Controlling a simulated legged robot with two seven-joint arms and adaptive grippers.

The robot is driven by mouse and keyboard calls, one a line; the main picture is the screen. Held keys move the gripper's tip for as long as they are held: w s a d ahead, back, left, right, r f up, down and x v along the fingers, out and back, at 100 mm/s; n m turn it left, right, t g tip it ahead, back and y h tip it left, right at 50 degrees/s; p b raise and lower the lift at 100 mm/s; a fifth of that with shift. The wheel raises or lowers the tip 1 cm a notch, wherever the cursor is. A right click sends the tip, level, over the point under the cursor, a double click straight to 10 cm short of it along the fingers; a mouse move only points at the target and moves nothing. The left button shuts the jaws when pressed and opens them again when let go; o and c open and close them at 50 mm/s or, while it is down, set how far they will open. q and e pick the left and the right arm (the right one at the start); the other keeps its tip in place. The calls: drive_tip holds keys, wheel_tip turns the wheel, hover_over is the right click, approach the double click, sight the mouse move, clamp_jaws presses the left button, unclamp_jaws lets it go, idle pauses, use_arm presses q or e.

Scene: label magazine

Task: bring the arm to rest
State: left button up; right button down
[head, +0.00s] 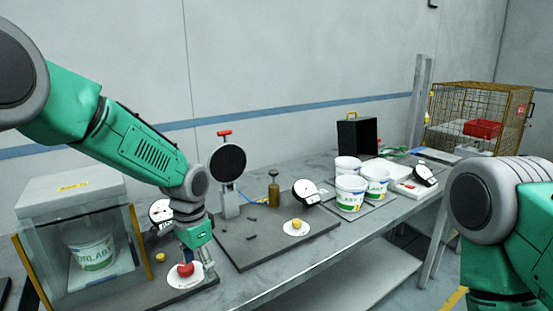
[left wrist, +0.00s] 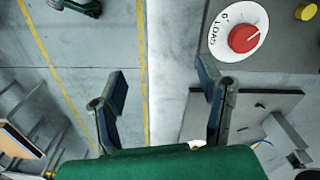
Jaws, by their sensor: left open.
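My left gripper (head: 196,266) points down at the front of the bench, by a red knob (head: 185,269) on a white dial plate. In the left wrist view my left gripper (left wrist: 163,84) has its two fingers wide apart with nothing between them; the bench edge and floor show beyond. The red knob (left wrist: 243,38) is beyond the right finger, apart from it, on a white dial marked "LOAD". My right arm (head: 485,205) shows at the right edge; its gripper is out of view.
A glass-sided case (head: 72,209) with a white tub inside stands left of the gripper. A gauge stand (head: 229,165) and dark plate with a yellow knob (head: 297,223) are to the right. Several white tubs (head: 351,193), a black box (head: 357,136) and a wire cage (head: 478,112) stand farther along.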

use_arm(q)
drive_tip(key=s+a+f+n+h, duration=0.1)
drive_tip(key=s+a+f+n, duration=0.2)
drive_tip(key=s+f, duration=1.45)
drive_tip(key=s+a+f+n, duration=0.2)
drive_tip(key=s+a, duration=0.1)
drive_tip(key=s, duration=0.4)
drive_tip(key=s+a+f+n+y, duration=0.1)
drive_tip(key=s+a, duration=0.2)
drive_tip(key=s, duration=0.4)
drive_tip(key=s+a+f+n, duration=0.2)
drive_tip(key=s+a, duration=0.1)
drive_tip(key=s, duration=0.4)
wheel_tip(320, 180, down, 13)
drive_tip(key=b, duration=1.3)
drive_tip(key=shift+w+d+r+t+b, duration=0.15)
drive_tip(key=shift+w+t+b, duration=0.15)
drive_tip(key=shift+w, duration=0.05)
use_arm(e)
wheel_tip(320, 180, down, 13)
drive_tip(key=shift+s+a+f, duration=0.15)
drive_tip(key=shift+s+a, duration=0.2)
